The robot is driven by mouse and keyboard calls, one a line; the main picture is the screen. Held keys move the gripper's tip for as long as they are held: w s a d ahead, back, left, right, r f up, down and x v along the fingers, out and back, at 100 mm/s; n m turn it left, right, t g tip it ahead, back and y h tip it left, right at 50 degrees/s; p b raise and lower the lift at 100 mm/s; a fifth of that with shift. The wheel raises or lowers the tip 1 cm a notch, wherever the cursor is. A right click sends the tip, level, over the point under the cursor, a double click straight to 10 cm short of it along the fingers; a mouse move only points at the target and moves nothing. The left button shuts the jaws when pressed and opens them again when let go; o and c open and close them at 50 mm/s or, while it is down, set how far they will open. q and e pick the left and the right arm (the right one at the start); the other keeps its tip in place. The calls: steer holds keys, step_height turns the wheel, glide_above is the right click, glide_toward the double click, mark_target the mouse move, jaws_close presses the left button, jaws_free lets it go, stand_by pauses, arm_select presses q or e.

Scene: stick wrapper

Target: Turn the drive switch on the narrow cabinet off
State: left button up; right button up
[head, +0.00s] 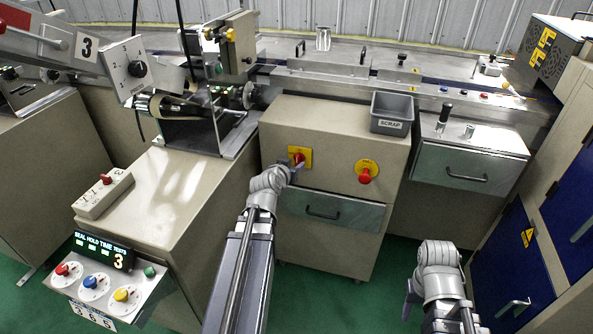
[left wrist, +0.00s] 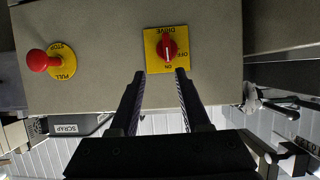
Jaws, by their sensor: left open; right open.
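The narrow cabinet (head: 335,130) is beige and stands ahead in the head view. Its drive switch (head: 299,159) is a red knob on a yellow plate. My left gripper (head: 294,170) is just in front of the switch. In the left wrist view its two fingers (left wrist: 160,73) are open, empty, and short of the knob. My right gripper (head: 409,296) is low at the right, open, away from the cabinet.
A red stop button (head: 365,176) on a yellow disc sits right of the switch. Below is a drawer with a handle (head: 322,214). A grey scrap bin (head: 391,113) stands on the cabinet top. A bench with a dial panel (head: 96,290) is at the left.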

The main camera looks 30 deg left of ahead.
mark_target(297, 157)
arm_select(q)
steer(key=shift+a+b+x, duration=0.2)
steer(key=shift+b+x, duration=0.3)
steer(key=shift+x, duration=0.8)
steer(key=shift+a+b+x, duration=0.2)
steer(key=shift+b+x, duration=0.3)
steer(key=shift+x, duration=0.85)
steer(key=shift+a+b+x, duration=0.25)
steer(key=shift+b+x, duration=0.25)
steer(key=shift+x, duration=0.8)
steer(key=shift+s+r, duration=0.1)
steer(key=shift+r, duration=0.05)
jaws_close()
